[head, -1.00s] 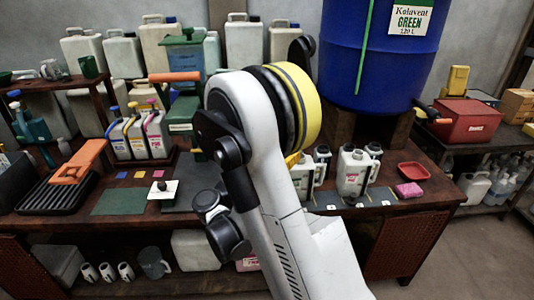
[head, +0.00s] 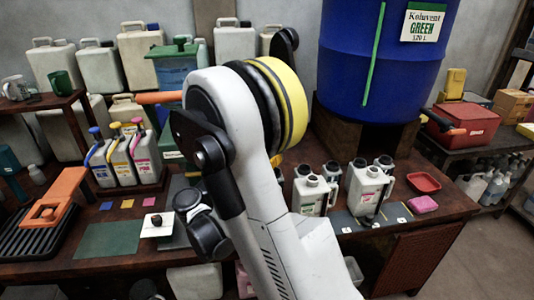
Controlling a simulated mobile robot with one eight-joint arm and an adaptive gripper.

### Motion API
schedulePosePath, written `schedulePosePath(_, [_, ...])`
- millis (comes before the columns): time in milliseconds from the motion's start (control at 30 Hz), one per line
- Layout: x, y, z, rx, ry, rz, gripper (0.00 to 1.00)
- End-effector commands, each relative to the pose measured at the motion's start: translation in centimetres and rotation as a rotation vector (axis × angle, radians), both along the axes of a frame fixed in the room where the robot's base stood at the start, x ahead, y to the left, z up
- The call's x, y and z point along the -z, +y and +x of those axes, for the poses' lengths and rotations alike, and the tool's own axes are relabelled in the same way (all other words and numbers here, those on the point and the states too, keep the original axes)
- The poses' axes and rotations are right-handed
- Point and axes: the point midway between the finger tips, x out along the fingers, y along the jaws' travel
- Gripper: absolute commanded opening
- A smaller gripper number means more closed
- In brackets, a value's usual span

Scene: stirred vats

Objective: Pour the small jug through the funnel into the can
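Several white jugs with dark openings stand in a group on the bench, right of my arm. A front jug (head: 311,195) and a labelled jug with a handle (head: 368,190) show best. I cannot tell which is the small jug or whether the can is among these containers. I cannot make out a funnel. My arm covers the middle of the view, and my gripper does not show. What lies behind the arm is hidden.
A blue drum (head: 385,65) stands at the back right. Three jugs with coloured tops (head: 122,160) stand left. An orange tool (head: 58,195) lies on a black rack. A red dish (head: 424,182) and pink sponge (head: 423,203) lie right. A green mat (head: 108,240) is bare.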

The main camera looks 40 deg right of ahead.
Motion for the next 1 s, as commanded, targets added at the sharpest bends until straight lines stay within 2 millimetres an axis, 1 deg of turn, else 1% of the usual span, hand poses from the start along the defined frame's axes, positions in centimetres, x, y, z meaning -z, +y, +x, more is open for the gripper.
schedulePosePath(200, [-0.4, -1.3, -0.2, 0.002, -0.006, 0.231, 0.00])
schedulePosePath(467, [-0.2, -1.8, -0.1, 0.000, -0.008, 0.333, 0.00])
schedulePosePath(1000, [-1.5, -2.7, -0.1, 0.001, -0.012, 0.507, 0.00])
